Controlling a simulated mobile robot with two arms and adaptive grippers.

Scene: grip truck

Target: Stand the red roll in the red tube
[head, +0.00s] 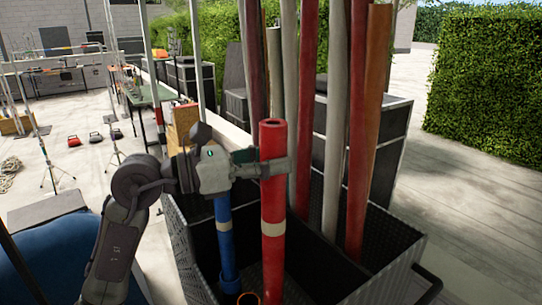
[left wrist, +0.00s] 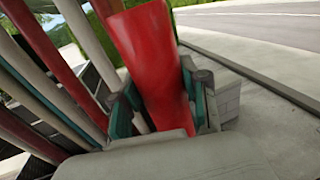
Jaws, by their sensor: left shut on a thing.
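The red roll (head: 272,222), with a pale band around it, is upright in the head view. My left gripper (head: 275,167) is shut on its upper part, a little below the open top. In the left wrist view, the red roll (left wrist: 152,70) sits between the two fingers. An orange-red open tube rim (head: 248,298) shows at the bottom edge, just left of the roll; I cannot tell for sure whether it is the red tube. The roll's lower end is at the bottom edge of the picture, so its height over the floor is unclear. My right gripper is not in view.
A blue roll (head: 223,218) stands in a blue tube (head: 229,283) left of the red roll. Long grey, red and orange rolls (head: 337,130) lean at the back of the dark bin (head: 399,268). Bin walls surround the work area. A hedge (head: 485,95) stands at right.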

